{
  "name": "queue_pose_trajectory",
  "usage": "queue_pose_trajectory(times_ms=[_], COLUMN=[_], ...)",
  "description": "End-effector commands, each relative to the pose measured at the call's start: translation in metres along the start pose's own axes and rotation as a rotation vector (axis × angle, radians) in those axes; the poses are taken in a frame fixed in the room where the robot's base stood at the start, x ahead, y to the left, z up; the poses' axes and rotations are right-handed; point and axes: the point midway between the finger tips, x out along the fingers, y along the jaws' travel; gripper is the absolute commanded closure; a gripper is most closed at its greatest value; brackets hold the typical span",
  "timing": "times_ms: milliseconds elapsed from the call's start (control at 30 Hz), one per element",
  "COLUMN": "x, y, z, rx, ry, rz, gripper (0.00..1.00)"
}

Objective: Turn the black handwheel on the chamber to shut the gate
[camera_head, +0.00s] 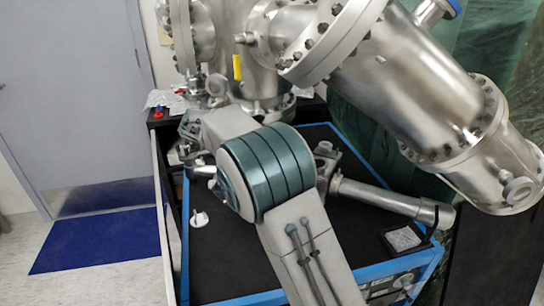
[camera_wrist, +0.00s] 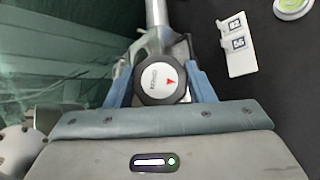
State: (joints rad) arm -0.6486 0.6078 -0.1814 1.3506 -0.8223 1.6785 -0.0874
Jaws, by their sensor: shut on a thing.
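In the wrist view, the black handwheel (camera_wrist: 144,95) is a round knob with a white cap bearing small lettering and a red arrowhead. My gripper (camera_wrist: 161,86) has its blue fingers on both sides of the handwheel and is shut on it. A metal stem runs up from behind the handwheel. In the head view, the steel chamber (camera_head: 262,75) stands at the top centre behind my arm. The handwheel cannot be made out there; my arm covers much of that area.
A large steel cylinder (camera_head: 430,95) juts out at the right. A black-topped cart (camera_head: 225,270) with blue edges lies under my arm, with a metal tube (camera_head: 385,197) on it. A white tag (camera_wrist: 237,44) lies right of the handwheel. A blue mat (camera_head: 100,240) is on the floor.

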Motion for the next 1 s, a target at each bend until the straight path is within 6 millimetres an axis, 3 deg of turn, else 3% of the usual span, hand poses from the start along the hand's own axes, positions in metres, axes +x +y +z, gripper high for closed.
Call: queue_pose_trajectory(times_ms=[333,367,400,433,1000], x=[0.0003,0.0003,0.0003,0.0003,0.0015], y=[-0.0012,-0.0012,-0.0011,-0.0010,-0.0029], z=[-0.0005,-0.0005,-0.0005,-0.0004,-0.0015], rx=[0.000,0.000,0.000,0.000,-0.041], ry=[0.000,0.000,0.000,0.000,0.000], rz=[-0.002,-0.002,-0.002,-0.002,0.041], gripper=[0.74,0.43,0.32,0.30,0.30])
